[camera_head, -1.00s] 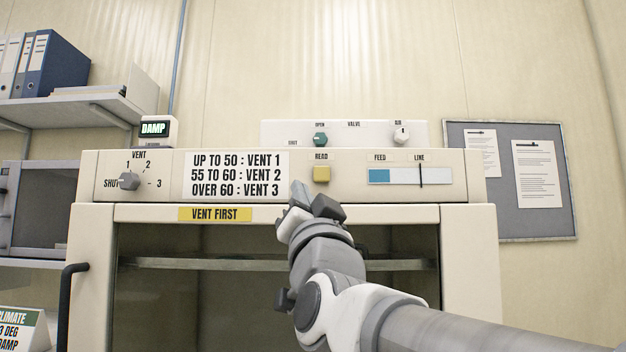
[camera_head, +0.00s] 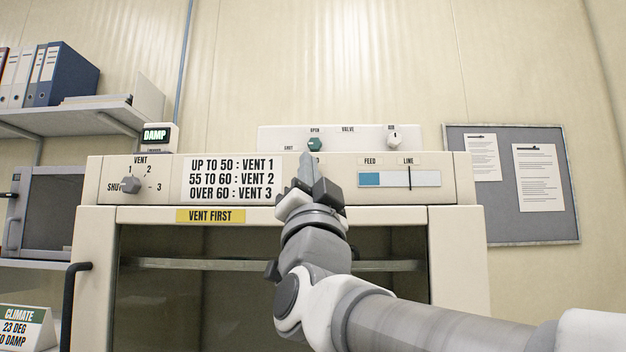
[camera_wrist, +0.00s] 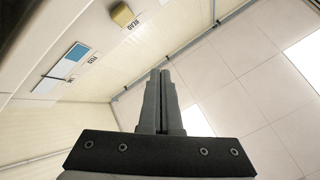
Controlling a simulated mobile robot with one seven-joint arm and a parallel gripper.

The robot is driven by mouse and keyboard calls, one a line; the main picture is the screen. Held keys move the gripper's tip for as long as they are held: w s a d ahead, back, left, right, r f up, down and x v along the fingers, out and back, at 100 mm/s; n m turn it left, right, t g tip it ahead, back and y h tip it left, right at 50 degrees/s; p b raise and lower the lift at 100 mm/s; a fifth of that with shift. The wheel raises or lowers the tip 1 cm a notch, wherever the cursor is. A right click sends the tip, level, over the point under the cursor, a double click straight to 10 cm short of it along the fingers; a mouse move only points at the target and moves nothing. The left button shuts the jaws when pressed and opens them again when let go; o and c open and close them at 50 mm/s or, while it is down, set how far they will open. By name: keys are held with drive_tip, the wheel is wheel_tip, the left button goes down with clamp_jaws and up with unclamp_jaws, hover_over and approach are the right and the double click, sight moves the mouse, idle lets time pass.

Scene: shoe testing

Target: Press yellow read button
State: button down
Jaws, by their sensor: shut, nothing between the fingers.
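The yellow read button (camera_wrist: 122,14) shows at the top of the wrist view as a small yellow block on the cream panel, beside its upside-down READ label (camera_wrist: 134,22). In the head view the button is hidden behind my gripper (camera_head: 308,165), which points up in front of the panel. In the wrist view my gripper (camera_wrist: 160,78) has its two fingers together with nothing between them. The button lies up and to the left of the fingertips there, with a visible gap in the picture. I see no contact.
The cabinet panel (camera_head: 455,185) also holds a vent knob (camera_head: 131,185), a vent rule sign (camera_head: 232,178) and a feed gauge (camera_head: 400,179). A valve box (camera_head: 350,138) with a green knob (camera_head: 315,144) stands above. A door handle (camera_head: 72,290) sticks out at the left.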

drive_tip(key=w+p, duration=0.2)
drive_tip(key=w, duration=0.6)
drive_tip(key=shift+w+d+p, duration=0.15)
drive_tip(key=shift+w+p, duration=0.05)
drive_tip(key=shift+p, duration=0.15)
idle(1.7)
drive_tip(key=shift+w+b, duration=0.3)
drive_tip(key=shift+w, duration=0.15)
drive_tip(key=shift+w, duration=0.5)
idle(0.6)
drive_tip(key=shift+s+f+b, duration=0.1)
drive_tip(key=shift+s+b, duration=0.05)
drive_tip(key=shift+b, duration=0.15)
drive_tip(key=shift+s+b, duration=0.65)
drive_tip(key=shift+s, duration=0.1)
drive_tip(key=shift+s, duration=0.1)
